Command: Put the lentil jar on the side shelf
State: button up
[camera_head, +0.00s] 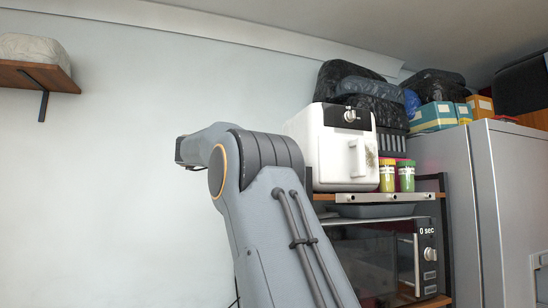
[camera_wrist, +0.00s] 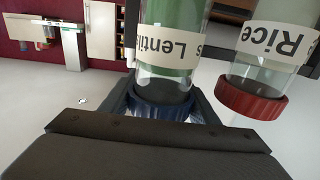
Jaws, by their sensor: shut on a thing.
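The lentil jar (camera_wrist: 168,65) is in the wrist view, clear with green contents and a "Lentils" label that reads upside down. Its dark blue lid end (camera_wrist: 160,108) points down in the picture, toward my gripper. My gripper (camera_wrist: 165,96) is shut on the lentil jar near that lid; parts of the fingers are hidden. The head view shows my arm raised, but neither the held jar nor the fingertips can be made out there. A wooden wall shelf (camera_head: 18,77) on a black bracket is at the upper left of the head view.
A pale bundle (camera_head: 35,50) sits on the wall shelf. A rice jar (camera_wrist: 258,75) with a red lid is close right of the lentil jar.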

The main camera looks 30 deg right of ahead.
dwell(0.3)
jog(key=shift+f+b, duration=0.4)
jog(key=shift+f, duration=0.3)
jog(key=shift+f, duration=0.2)
jog(key=o, duration=1.4)
jog(key=shift+o, duration=0.2)
jog(key=shift+f, duration=0.1)
jog(key=b+v, duration=0.2)
jog(key=v, duration=0.5)
jog(key=shift+a+b, duration=0.3)
jog(key=shift+a, duration=0.1)
jog(key=shift+w, duration=0.1)
